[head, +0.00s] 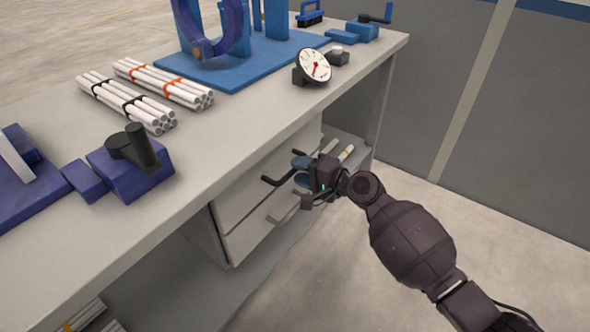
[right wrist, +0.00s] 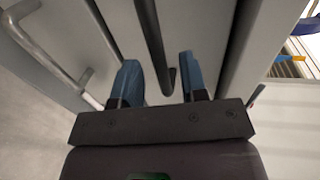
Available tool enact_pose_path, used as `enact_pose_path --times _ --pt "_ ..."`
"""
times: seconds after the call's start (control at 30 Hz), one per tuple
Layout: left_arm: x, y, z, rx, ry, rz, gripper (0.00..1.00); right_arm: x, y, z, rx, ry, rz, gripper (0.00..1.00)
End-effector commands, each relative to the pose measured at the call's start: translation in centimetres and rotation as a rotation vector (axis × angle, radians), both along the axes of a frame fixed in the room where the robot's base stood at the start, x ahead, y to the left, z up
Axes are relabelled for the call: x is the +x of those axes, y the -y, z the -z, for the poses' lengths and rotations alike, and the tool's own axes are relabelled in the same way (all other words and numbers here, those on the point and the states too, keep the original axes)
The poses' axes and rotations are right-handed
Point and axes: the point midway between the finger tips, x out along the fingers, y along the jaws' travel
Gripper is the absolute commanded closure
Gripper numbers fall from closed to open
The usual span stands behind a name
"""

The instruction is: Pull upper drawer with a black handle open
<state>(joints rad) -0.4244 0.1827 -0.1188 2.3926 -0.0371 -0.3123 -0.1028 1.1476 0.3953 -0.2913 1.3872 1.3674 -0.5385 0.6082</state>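The upper drawer (head: 250,185) is in the cabinet under the workbench, and its front looks flush with the lower one. Its black handle (head: 277,172) is a dark bar standing out from the front; it also shows in the right wrist view (right wrist: 150,40). My right gripper (head: 303,171) is at the handle's right part. In the right wrist view its two blue fingers (right wrist: 160,75) are spread, one on each side of the black bar, with visible gaps. My left gripper is in neither view.
The lower drawer has a light grey handle (head: 290,209), seen beside my fingers in the right wrist view (right wrist: 50,50). The workbench top (head: 235,125) above carries white pipe bundles (head: 165,85), a dial gauge (head: 314,66) and blue fixtures. The floor (head: 400,185) right of the cabinet is clear.

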Motion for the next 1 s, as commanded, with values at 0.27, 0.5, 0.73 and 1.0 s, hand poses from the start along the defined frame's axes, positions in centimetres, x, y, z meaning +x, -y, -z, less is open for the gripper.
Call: enact_pose_path --times 0.27,0.5,0.73,1.0 --pt "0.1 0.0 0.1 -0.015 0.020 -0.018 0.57 1.1 -1.6 0.5 -0.002 0.000 0.001 0.60" --pt "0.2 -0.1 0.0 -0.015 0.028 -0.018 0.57 1.2 -1.7 0.4 -0.001 0.002 0.001 0.60" --pt "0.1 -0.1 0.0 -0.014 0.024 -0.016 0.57 1.2 -1.7 0.4 -0.001 0.001 0.001 0.86" --pt "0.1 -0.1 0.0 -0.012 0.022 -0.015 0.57 1.2 -1.6 0.4 -0.001 0.001 0.001 1.00"
